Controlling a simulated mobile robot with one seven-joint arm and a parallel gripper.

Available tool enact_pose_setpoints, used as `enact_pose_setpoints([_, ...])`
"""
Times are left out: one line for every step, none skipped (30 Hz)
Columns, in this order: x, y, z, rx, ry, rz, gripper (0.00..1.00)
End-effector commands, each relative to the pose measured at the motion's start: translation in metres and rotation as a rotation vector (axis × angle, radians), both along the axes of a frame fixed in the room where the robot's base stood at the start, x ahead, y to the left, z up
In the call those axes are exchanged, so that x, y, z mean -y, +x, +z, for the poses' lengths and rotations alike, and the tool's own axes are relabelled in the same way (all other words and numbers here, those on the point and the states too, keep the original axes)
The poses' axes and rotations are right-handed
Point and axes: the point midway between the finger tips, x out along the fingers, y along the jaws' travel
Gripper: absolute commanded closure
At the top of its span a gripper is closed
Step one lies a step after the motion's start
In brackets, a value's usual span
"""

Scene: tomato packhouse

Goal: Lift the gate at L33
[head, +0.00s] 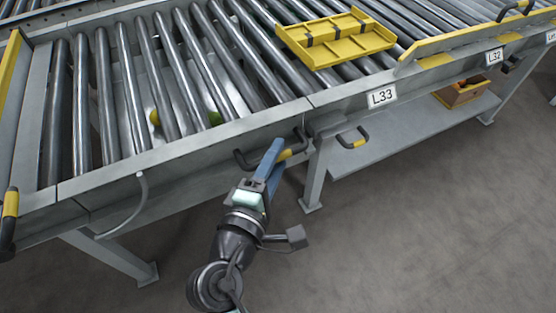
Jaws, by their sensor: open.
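The L33 label (382,97) is a white plate on the grey side rail of the roller conveyor. Which handle belongs to the L33 gate, I cannot tell. My gripper (273,155) is open, with its blue fingers at the left handle, overlapping it in the picture. Whether the handle lies between the fingers or they touch it, I cannot tell.
A yellow tray-like piece (335,38) lies on the rollers behind the rail. A long yellow bar (470,42) runs along the rail near the L32 label (494,56). Below is a grey shelf (410,135) with an orange-yellow crate (462,94). A support leg (317,175) stands right of my gripper. The front floor is clear.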

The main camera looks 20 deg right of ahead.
Motion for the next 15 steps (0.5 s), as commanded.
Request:
enact_pose_setpoints([0.0036,0.0029,-0.0014,0.001,-0.001,-0.003,0.53])
enact_pose_setpoints([0.0047,0.0041,-0.0014,0.001,-0.001,-0.002,0.53])
enact_pose_setpoints([0.0057,0.0052,-0.0013,0.0,0.0,-0.002,0.53])
enact_pose_setpoints([0.0062,0.0059,-0.0012,0.001,0.001,-0.001,0.53])
enact_pose_setpoints([0.0064,0.0063,-0.0011,0.001,0.001,0.0,0.53])
enact_pose_setpoints([0.0066,0.0068,-0.0009,0.001,0.001,0.0,0.53])
enact_pose_setpoints([0.0067,0.0069,-0.0007,0.001,0.001,0.0,0.53])
enact_pose_setpoints([0.0067,0.0069,-0.0006,0.001,0.001,0.0,0.53])
enact_pose_setpoints([0.0066,0.0068,-0.0006,0.001,0.001,0.0,0.53])
enact_pose_setpoints([0.0066,0.0068,-0.0005,0.0,0.0,0.0,0.53])
enact_pose_setpoints([0.0066,0.0067,-0.0005,0.0,0.0,0.0,0.53])
enact_pose_setpoints([0.0066,0.0066,-0.0006,0.0,0.0,0.0,0.53])
enact_pose_setpoints([0.0066,0.0066,-0.0006,0.0,0.0,0.0,0.58])
enact_pose_setpoints([0.0066,0.0066,-0.0006,0.0,0.0,0.0,0.64])
enact_pose_setpoints([0.0065,0.0065,-0.0005,0.0,0.0,0.0,0.71])
